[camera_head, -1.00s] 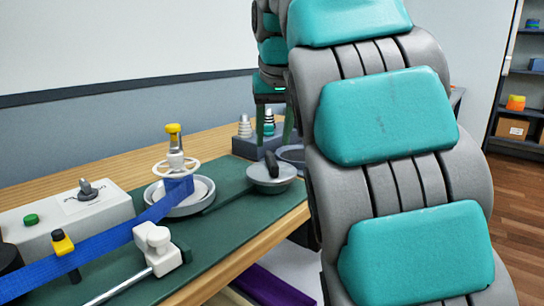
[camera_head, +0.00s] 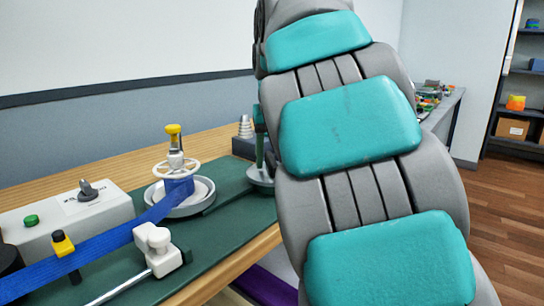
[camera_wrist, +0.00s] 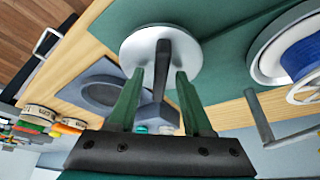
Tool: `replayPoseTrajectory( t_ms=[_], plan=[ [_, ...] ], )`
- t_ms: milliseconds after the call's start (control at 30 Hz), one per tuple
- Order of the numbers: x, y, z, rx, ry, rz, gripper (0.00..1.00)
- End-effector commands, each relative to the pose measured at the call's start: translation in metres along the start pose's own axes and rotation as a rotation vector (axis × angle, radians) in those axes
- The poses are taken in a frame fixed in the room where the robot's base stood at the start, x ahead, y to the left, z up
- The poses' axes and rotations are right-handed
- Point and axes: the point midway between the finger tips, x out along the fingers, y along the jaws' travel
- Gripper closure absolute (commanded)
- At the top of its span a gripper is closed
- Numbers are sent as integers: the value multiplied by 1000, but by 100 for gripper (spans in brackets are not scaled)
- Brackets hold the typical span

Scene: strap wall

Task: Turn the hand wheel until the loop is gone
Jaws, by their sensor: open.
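A silver disc (camera_wrist: 135,48) with a dark upright handle (camera_wrist: 166,62) sits on the green bench mat. It also shows, partly hidden by my arm, in the head view (camera_head: 259,180). My gripper (camera_wrist: 160,74) is open, its dark green fingers on either side of the handle; contact cannot be told. In the head view my gripper (camera_head: 260,153) is above the disc. A white ring wheel (camera_head: 177,168) with a yellow-topped post (camera_head: 173,130) stands over a round drum (camera_head: 183,209). A blue strap (camera_head: 82,257) runs left from the drum. No clear loose loop shows.
A grey control box (camera_head: 75,225) with a green button and a knob stands left. A white clamp block (camera_head: 155,248) on a metal rod is in front. Stacked metal cones (camera_head: 245,127) and a grey block with a round recess (camera_wrist: 108,90) are near the disc.

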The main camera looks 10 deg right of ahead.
Motion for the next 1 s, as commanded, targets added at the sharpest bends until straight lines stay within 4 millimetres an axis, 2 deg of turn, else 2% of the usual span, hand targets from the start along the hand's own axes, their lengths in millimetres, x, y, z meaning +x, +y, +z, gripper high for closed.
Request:
replayPoseTrajectory(
  t_ms=[267, 700, 1000],
  plan=[
    [1, 0, 0, 0, 1, 0, 50],
    [0, 0, 0, 0, 1, 1, 98],
    [0, 0, 0, 0, 1, 1, 100]
  ],
)
